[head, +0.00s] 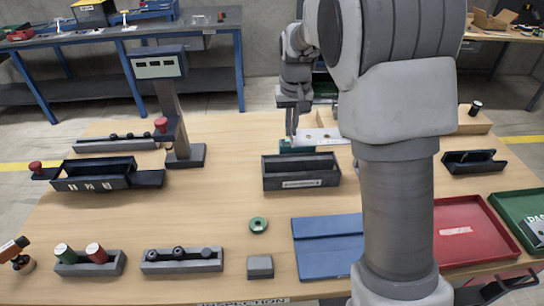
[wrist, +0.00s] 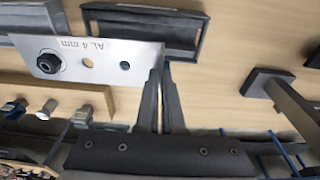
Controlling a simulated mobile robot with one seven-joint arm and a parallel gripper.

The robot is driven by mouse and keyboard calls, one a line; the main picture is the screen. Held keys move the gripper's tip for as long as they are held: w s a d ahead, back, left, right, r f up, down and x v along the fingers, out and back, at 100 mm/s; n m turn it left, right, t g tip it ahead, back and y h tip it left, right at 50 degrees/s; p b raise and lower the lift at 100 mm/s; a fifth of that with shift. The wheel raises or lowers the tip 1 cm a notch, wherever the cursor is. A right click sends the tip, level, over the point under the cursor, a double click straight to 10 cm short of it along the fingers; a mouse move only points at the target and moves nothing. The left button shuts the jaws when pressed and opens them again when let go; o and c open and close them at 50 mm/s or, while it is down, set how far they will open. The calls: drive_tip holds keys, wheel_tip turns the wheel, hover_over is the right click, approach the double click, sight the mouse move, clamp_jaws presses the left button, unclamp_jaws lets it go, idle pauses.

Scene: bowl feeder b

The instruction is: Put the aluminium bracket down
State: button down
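The aluminium bracket (wrist: 105,58) is a flat pale plate marked "AL 4 mm", with two open holes and a dark bolt or nut at its far left end in the wrist view. My gripper (wrist: 160,75) is shut on the plate's near end. In the head view the bracket (head: 322,137) extends to the right of my gripper (head: 292,133), beyond the dark open bin (head: 301,184). A green block (head: 297,149) shows just below it. Whether the bracket touches anything beneath is hidden.
My arm covers the right middle of the wooden table. A blue mat (head: 328,262), a red tray (head: 466,248) and a green tray (head: 528,212) lie at the front right. A display post (head: 172,105) stands at left. Bare tabletop lies left of the bin.

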drive_tip(key=s+a+f, duration=0.1)
drive_tip(key=a+f, duration=0.5)
drive_tip(key=f, duration=0.2)
drive_tip(key=shift+a, duration=0.3)
drive_tip(key=shift+f, duration=0.1)
drive_tip(key=shift+f+b, duration=0.5)
drive_tip(key=c, duration=1.1)
unclamp_jaws()
drive_tip(key=shift+o, duration=0.2)
